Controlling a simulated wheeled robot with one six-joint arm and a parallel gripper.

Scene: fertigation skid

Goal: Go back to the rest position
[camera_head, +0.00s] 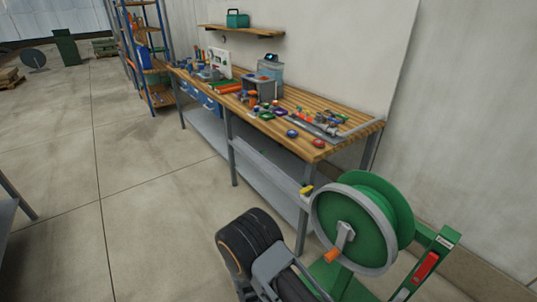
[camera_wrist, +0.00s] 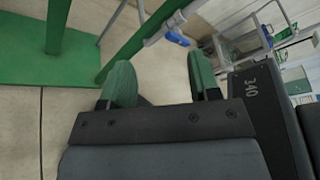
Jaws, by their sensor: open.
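My gripper (camera_wrist: 163,82) shows in the wrist view with its two green-padded fingers apart. Nothing is held between them; pale floor shows in the gap. Beyond the fingers are a green frame bar (camera_wrist: 142,42) and a grey pipe end with a blue lever (camera_wrist: 178,39), apart from the fingers as far as I can tell. In the head view I cannot make out the gripper's fingers; dark parts of my arm fill the bottom middle.
A green hose reel (camera_head: 382,205) on a green stand stands close by at the lower right. Behind it is a workbench (camera_head: 345,132) with tools and small parts. A shelf rack (camera_head: 150,60) stands farther back. The concrete floor (camera_head: 130,215) on the left is mostly clear.

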